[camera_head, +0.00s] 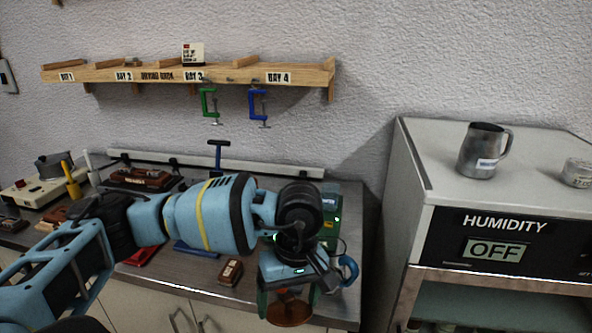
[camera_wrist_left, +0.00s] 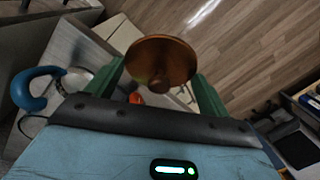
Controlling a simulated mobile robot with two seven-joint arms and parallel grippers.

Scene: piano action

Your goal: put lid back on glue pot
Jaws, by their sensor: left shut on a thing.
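My left gripper (camera_head: 288,297) is shut on a round copper-brown lid (camera_head: 290,312), held in front of the bench's front edge. In the left wrist view the lid (camera_wrist_left: 160,58) sits between the two green fingers, its small knob toward the gripper. A grey pot (camera_head: 54,164), which looks like the glue pot, stands on a cream heater box (camera_head: 38,192) at the bench's far left, well away from the lid. I cannot make out its opening clearly. My right gripper is not in view.
The steel bench (camera_head: 338,300) holds tools and brown blocks, including one near the front (camera_head: 231,272). A blue curved handle (camera_head: 348,268) is close beside my gripper. The humidity cabinet (camera_head: 415,190) stands at right with a metal jug (camera_head: 484,150) on top. A wooden shelf (camera_head: 220,74) hangs above.

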